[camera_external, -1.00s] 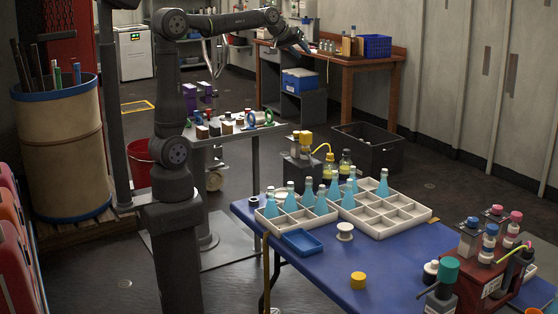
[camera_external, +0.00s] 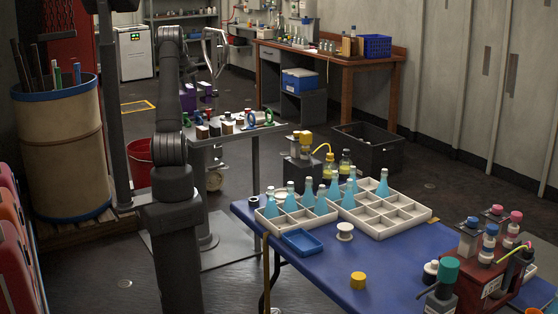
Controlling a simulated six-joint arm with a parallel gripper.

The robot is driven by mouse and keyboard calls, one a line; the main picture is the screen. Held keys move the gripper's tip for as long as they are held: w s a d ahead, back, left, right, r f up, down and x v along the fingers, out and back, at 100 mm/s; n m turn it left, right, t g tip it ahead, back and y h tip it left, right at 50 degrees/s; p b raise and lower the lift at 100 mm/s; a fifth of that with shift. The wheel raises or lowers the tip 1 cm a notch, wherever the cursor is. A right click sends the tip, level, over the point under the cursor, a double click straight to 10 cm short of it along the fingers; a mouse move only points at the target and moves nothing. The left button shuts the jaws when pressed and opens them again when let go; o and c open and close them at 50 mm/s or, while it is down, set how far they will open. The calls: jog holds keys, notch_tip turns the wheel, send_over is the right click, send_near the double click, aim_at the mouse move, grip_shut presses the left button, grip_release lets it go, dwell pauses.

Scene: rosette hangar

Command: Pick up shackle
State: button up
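My arm rises in front of the left part of that table and bends away from the camera.
Several small blocks and knobs (camera_external: 215,128) crowd the grey table (camera_external: 225,137), with purple boxes (camera_external: 206,97) behind. A blue table (camera_external: 320,270) at front right holds white divided trays (camera_external: 405,222) with blue flasks. A drum (camera_external: 62,150) stands left.

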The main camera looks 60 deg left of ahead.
send_near(187, 118)
jog(key=shift+n, duration=0.4)
jog(key=shift+x, duration=4.5)
jog(key=shift+d, duration=0.2)
jog(key=shift+c, duration=0.2)
grip_shut()
